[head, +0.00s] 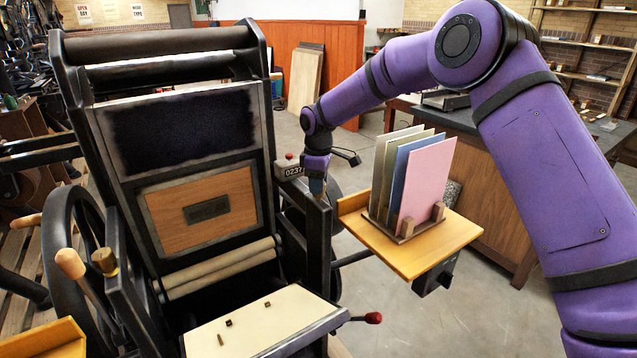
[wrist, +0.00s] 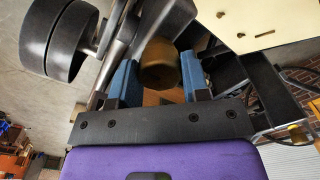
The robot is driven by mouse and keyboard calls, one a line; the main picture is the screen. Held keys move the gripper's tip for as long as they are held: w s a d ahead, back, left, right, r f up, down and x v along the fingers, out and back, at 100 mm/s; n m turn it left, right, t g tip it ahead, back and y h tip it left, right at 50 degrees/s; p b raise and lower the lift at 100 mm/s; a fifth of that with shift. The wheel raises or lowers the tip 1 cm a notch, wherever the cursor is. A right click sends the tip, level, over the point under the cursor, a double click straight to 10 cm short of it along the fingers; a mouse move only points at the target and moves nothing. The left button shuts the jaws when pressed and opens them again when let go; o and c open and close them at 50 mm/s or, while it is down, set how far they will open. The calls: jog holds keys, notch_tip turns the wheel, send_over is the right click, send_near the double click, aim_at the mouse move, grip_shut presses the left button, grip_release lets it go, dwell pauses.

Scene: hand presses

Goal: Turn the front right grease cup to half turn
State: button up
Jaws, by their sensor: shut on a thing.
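The front right grease cup, a round brass-coloured cap, shows in the wrist view (wrist: 160,68) between the two blue fingers of my gripper (wrist: 161,82). The fingers press on its left and right sides. In the head view my gripper (head: 317,186) points down at the top of the press's right side frame, and the cup there is hidden behind the fingers. I cannot make out any turn mark on the cup. Another brass cup (head: 105,262) stands on the left side frame of the hand press (head: 207,213).
A counter box reading 0237 (head: 291,170) sits just left of my gripper. To the right, a wooden shelf (head: 447,243) holds a rack of coloured cards (head: 420,180). A cream board (head: 262,322) with small pieces lies in front. A red-knobbed lever (head: 372,318) sticks out at its right.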

jog(key=m, duration=0.4)
jog(key=shift+m, duration=0.3)
jog(key=m, duration=0.4)
jog(key=shift+m, duration=0.3)
jog(key=m, duration=0.4)
jog(key=shift+m, duration=2.2)
jog(key=o, duration=0.9)
